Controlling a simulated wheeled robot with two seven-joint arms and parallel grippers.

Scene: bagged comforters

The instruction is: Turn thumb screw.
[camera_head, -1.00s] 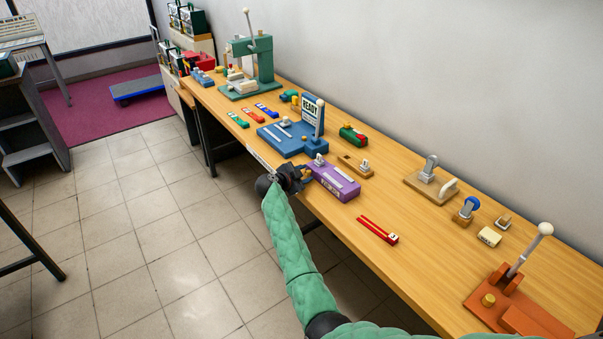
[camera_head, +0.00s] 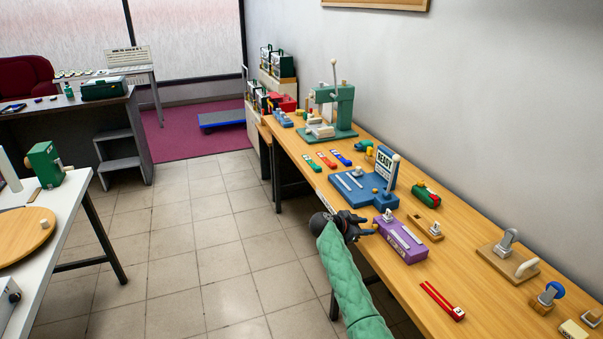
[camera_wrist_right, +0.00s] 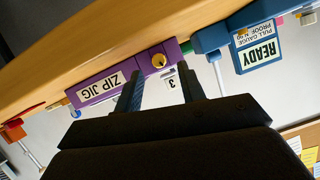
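The purple zip jig (camera_head: 402,243) sits at the front edge of the wooden bench, and it also shows upside down in the right wrist view (camera_wrist_right: 125,72). My right gripper (camera_head: 368,226) is at the jig's left end. In the right wrist view its two fingers (camera_wrist_right: 158,88) are spread apart, with the knob in line with the gap. I cannot tell if they touch it. My left gripper is not in view.
A blue fixture (camera_head: 360,191) with a READY sign stands just beyond the jig. A red slotted tool (camera_head: 443,301) lies nearer on the bench. A wooden block with a metal clamp (camera_head: 427,228) is close behind the jig. The tiled floor (camera_head: 215,245) on the left is clear.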

